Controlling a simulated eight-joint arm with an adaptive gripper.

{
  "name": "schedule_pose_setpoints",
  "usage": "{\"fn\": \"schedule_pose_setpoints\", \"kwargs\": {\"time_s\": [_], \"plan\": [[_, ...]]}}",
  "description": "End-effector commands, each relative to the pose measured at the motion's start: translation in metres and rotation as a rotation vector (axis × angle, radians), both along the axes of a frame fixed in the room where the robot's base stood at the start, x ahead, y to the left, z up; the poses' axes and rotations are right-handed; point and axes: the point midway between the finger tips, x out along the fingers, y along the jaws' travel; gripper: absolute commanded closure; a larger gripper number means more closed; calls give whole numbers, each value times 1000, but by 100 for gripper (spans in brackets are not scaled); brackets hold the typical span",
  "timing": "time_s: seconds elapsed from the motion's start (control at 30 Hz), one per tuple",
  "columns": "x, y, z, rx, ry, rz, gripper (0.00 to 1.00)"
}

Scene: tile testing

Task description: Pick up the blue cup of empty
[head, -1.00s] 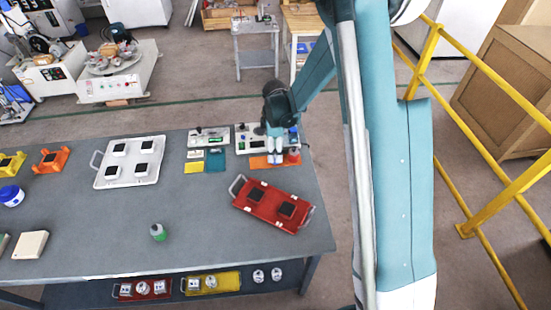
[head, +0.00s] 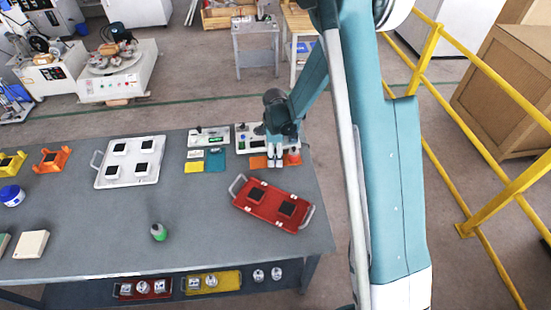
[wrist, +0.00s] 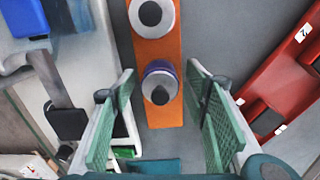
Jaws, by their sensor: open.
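The blue cup (wrist: 163,70) stands on an orange mat (wrist: 159,117) in the wrist view. Its blue-purple side shows below a pale rim, with a dark round middle on top. My gripper (wrist: 160,70) is open, with one green-padded finger on each side of the cup; I cannot tell whether either touches it. A second pale cup-like thing (wrist: 152,14) stands farther up the same mat. In the head view, my gripper (head: 274,163) points down over the orange mat (head: 258,162) and hides the blue cup. A red-orange container (head: 294,157) stands to its right.
A red tray (head: 240,203) with black blocks lies on the near side of my gripper. Teal (head: 216,160) and yellow (head: 194,166) mats lie to the left, with white devices behind. A green-and-white bottle (head: 158,232) stands near the front. The middle of the table (head: 200,210) is clear.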

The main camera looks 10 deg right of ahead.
Motion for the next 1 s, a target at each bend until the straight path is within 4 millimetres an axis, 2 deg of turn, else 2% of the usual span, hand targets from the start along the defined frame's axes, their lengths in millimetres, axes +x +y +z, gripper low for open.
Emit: {"fn": "schedule_pose_setpoints", "kwargs": {"time_s": [0.03,0.2,0.27,0.67,1.0], "plan": [[0,0,0,0,0,0,59],[0,0,0,0,0,0,81],[0,0,0,0,0,0,86],[0,0,3,0,0,0,86],[0,0,26,0,0,0,86]]}}
